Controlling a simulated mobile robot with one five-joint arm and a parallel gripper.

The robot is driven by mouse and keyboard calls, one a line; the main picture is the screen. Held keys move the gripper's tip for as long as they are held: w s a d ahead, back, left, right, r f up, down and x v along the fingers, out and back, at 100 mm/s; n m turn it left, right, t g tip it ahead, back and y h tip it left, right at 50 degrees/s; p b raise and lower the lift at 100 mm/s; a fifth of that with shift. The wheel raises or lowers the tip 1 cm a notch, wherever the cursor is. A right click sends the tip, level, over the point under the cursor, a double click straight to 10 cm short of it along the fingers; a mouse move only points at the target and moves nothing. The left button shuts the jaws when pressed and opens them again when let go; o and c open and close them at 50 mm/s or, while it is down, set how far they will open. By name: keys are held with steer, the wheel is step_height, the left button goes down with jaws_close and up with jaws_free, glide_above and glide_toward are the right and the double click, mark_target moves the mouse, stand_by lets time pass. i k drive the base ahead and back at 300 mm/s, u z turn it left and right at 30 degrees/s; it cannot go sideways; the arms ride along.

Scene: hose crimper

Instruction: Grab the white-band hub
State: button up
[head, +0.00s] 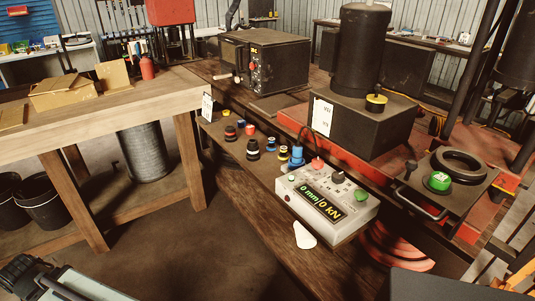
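Several small dark hubs with coloured bands stand on the low wooden shelf in the middle of the head view. One black hub (253,149) near the front of the group seems to have a pale band, but it is too small to tell if it is white. Around it are a red-banded hub (231,133), a red one (249,130), a blue-banded one (271,144) and an orange-banded one (283,153). I cannot make out my gripper in this view.
A control box (327,203) reading "0 mm/0 kN" stands right of the hubs. A blue fitting (297,155) stands behind it. A wooden workbench (120,103) is at left, a dark machine (265,60) behind. Bare floor (185,245) lies in front of the shelf.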

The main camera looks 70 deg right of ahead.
mark_target(253, 155)
steer(key=z, duration=0.35)
steer(key=i, duration=1)
steer(key=u, duration=0.1)
